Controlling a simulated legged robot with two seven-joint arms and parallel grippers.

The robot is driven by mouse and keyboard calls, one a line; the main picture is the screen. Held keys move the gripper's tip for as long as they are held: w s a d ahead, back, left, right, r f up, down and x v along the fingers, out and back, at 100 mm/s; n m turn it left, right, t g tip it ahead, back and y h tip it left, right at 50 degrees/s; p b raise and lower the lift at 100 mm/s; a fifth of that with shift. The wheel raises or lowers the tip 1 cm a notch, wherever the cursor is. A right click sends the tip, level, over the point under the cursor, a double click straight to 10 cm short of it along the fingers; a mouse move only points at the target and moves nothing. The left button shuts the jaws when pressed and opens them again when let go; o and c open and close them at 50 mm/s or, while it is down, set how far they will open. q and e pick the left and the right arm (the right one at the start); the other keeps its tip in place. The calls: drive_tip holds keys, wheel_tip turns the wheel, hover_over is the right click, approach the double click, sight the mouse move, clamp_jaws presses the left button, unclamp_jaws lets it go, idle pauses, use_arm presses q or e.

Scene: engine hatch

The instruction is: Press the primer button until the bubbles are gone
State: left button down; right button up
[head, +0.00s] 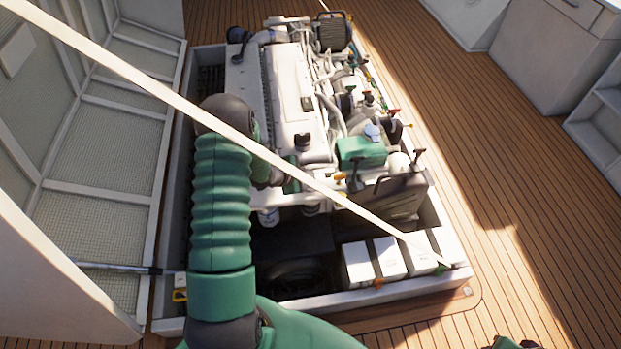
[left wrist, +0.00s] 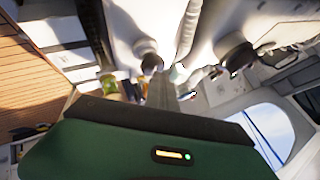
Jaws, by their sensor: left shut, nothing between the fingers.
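The white engine (head: 285,95) sits in the open hatch in the head view. My left arm reaches over its near left side. My left gripper (head: 290,183) is low beside the engine, partly hidden by my own arm. In the left wrist view the green gripper body fills the bottom, and a narrow grey finger part (left wrist: 161,93) points in among white engine parts. The gripper is shut and empty. An amber cylinder (left wrist: 111,86) stands left of the finger, apart from it in the picture. I cannot make out the primer button or any bubbles.
A pale strut (head: 150,88) crosses diagonally in front of the engine. White boxes (head: 390,258) stand in the near right corner of the hatch. A green part (head: 362,151) and a dark canister (head: 400,195) crowd the engine's right side. The wooden deck (head: 480,150) at right is clear.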

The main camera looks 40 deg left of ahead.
sight(308, 182)
use_arm(q)
drive_tip(key=shift+f, duration=0.3)
idle(0.4)
drive_tip(key=shift+r+p, duration=1.1)
drive_tip(key=shift+r, duration=0.2)
drive_tip(key=shift+r, duration=0.1)
wheel_tip(308, 182, up, 5)
drive_tip(key=p, duration=0.4)
drive_tip(key=shift+p, duration=0.35)
drive_tip(key=shift+s, duration=0.1)
